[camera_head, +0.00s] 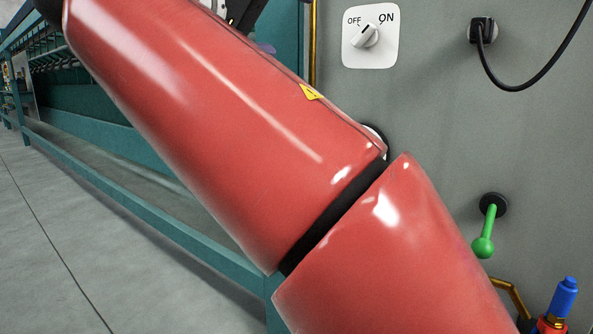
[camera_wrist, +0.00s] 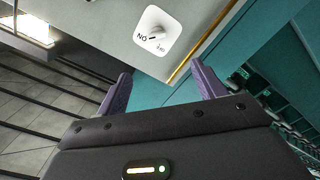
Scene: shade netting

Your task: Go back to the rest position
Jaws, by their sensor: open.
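My gripper (camera_wrist: 161,69) shows in the wrist view with its two purple fingers spread wide and nothing between them. Beyond the fingertips, apart from them, is the white OFF/ON switch plate (camera_wrist: 174,24) with its round knob (camera_wrist: 157,33). In the head view my red arm crosses the middle and hides most of my gripper; only a dark part and a bit of purple show at the top. There the switch plate (camera_head: 386,54) is right of my arm, and its knob (camera_head: 364,36) appears turned toward ON.
The grey panel (camera_head: 440,130) also carries a black plug with a cable (camera_head: 482,30), a green-handled lever (camera_head: 485,245) and a blue-topped fitting (camera_head: 563,297). A teal machine frame (camera_head: 150,215) runs along the left. Bare floor (camera_head: 40,250) lies at far left.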

